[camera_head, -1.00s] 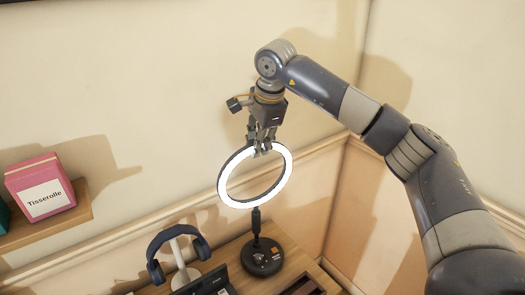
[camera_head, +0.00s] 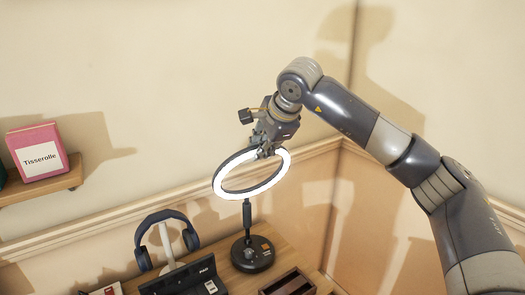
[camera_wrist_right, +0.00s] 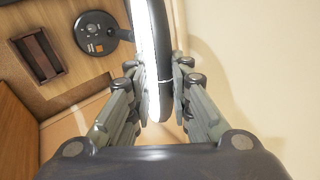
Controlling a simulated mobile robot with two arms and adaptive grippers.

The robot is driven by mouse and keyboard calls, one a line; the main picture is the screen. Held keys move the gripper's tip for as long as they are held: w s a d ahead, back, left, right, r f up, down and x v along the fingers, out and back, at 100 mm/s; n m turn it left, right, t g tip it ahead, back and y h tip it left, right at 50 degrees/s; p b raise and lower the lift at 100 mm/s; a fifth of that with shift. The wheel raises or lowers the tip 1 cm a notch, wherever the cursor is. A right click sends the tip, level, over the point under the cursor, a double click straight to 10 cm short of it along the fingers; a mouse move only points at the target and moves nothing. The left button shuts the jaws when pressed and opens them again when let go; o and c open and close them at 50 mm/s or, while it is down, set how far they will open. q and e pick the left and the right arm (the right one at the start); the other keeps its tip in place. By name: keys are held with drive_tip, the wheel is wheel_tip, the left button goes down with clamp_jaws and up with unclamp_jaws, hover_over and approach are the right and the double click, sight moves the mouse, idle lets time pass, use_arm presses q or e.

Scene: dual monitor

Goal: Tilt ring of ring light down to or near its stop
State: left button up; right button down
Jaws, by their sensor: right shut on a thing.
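The ring light stands on the desk on a round black base (camera_head: 252,254) with a short dark pole. Its glowing white ring (camera_head: 281,170) is tilted, seen as a flattened ellipse above the pole. My right gripper (camera_head: 265,152) is shut on the top rim of the ring. In the right wrist view, the fingers (camera_wrist_right: 158,88) sit on both sides of the rim, one by the lit face and one by the dark back. The base (camera_wrist_right: 97,33) also shows there. My left gripper is not in view.
Dark headphones (camera_head: 166,240) hang on a white stand left of the light. A black desk item (camera_head: 185,280) and a brown open tray (camera_head: 289,283) are near the base. A pink box (camera_head: 38,153) sits on a wall shelf (camera_head: 50,188). Walls meet behind the arm.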

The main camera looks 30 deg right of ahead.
drive_tip(key=c, duration=1.4)
unclamp_jaws()
drive_tip(key=v, duration=1.2)
drive_tip(key=shift+w, duration=0.1)
